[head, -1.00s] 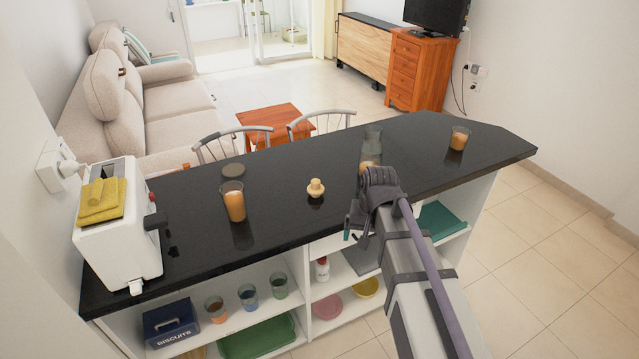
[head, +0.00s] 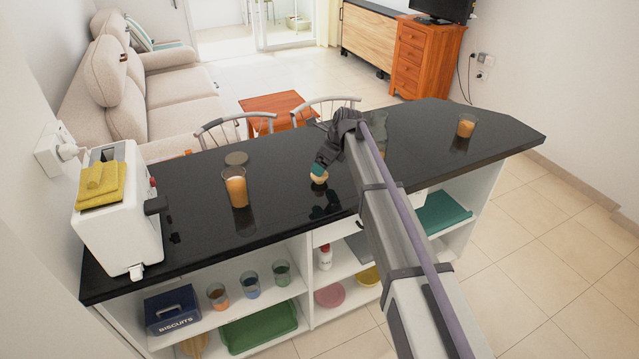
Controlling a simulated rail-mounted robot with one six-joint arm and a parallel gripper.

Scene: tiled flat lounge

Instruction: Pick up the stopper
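The stopper (head: 319,178), a small pale tan piece, stands on the black countertop (head: 285,205) near its middle. My gripper (head: 320,167) is right over it, with a dark finger and a teal tip at the stopper's upper part. The stopper's knob is mostly hidden by the gripper. I cannot tell whether the fingers are closed on it or only beside it. The stopper's base appears to be on the counter.
A glass of orange drink (head: 236,188) stands left of the stopper, with a dark round disc (head: 236,158) behind it. Another glass (head: 466,126) is at the far right. A clear glass (head: 379,125) is partly hidden behind my arm. A white toaster (head: 120,210) stands at the left end.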

